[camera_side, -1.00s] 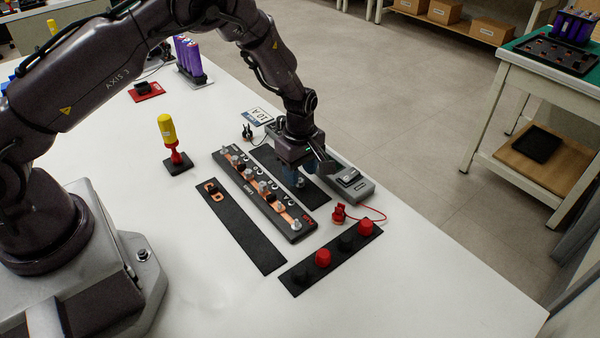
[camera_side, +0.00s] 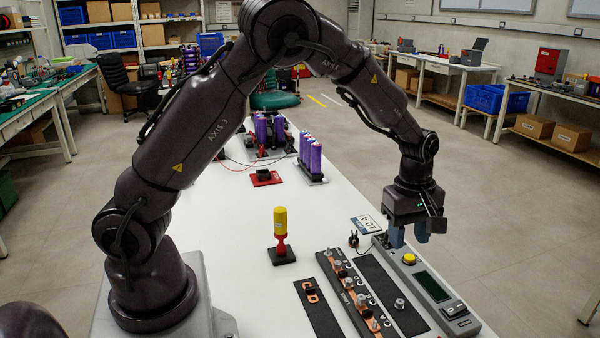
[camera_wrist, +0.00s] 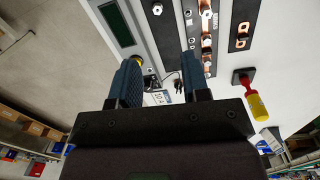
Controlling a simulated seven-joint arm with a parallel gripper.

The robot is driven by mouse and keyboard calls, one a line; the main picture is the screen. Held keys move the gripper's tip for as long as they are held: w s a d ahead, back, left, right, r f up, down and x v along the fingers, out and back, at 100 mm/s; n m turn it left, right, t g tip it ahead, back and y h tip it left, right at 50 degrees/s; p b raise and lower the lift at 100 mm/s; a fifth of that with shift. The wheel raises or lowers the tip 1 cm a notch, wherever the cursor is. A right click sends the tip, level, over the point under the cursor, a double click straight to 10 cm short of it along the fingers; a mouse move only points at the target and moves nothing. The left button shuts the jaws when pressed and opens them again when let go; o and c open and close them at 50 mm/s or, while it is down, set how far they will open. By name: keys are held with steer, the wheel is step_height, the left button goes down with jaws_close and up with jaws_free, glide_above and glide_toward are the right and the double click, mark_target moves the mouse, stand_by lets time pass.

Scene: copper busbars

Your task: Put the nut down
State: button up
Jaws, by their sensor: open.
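A silver nut (camera_side: 400,304) sits on a black mat strip (camera_side: 375,278) between the terminal block and the grey meter. It also shows at the top edge of the wrist view (camera_wrist: 157,9). My gripper (camera_side: 408,242) is above the table, apart from the nut, near the far end of the meter. Its two blue fingers are spread with nothing between them, as the wrist view (camera_wrist: 163,64) also shows.
The terminal block (camera_side: 352,295) carries copper busbars and several studs. The grey meter (camera_side: 430,285) with a yellow button (camera_side: 409,259) lies close below my gripper. A yellow-handled driver (camera_side: 281,228) stands upright to the left. White table is clear around it.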

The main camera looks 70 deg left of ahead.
steer(key=s+r+m+t+h, duration=0.1)
steer(key=s+r+m+t, duration=0.2)
steer(key=s+r+m, duration=0.85)
steer(key=s+r+m+t+y, duration=0.1)
steer(key=s+r+m, duration=0.4)
steer(key=s, duration=0.7)
steer(key=shift+s+r+t, duration=0.15)
steer(key=shift+r+t, duration=0.4)
steer(key=shift+t, duration=0.05)
